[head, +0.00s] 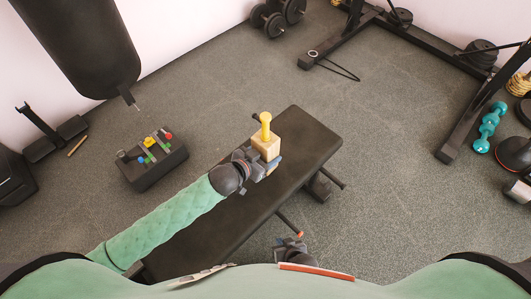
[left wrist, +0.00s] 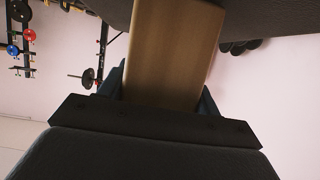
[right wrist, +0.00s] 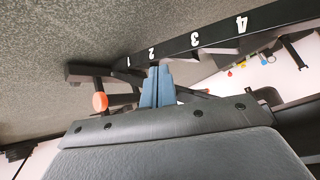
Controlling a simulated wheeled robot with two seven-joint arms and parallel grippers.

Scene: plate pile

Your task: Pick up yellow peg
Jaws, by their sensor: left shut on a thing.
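The yellow peg (head: 265,126) stands upright out of the top of a wooden block (head: 266,147) over the far part of the black bench. My left gripper (head: 262,165) is shut on the wooden block, below the peg and not on the peg itself. In the left wrist view the block (left wrist: 172,55) fills the space between the fingers, and the peg does not show there. I cannot tell whether the block touches the bench. My right gripper (head: 290,250) is low beside the bench's near right side. Its blue fingers (right wrist: 157,86) are together and hold nothing visible.
The black bench (head: 220,215) runs diagonally, its surface mostly bare. A dark box (head: 152,177) with several small coloured pieces on top stands on the floor to its left. A punching bag (head: 80,45) hangs at upper left. A rack and teal dumbbells (head: 490,125) are at right.

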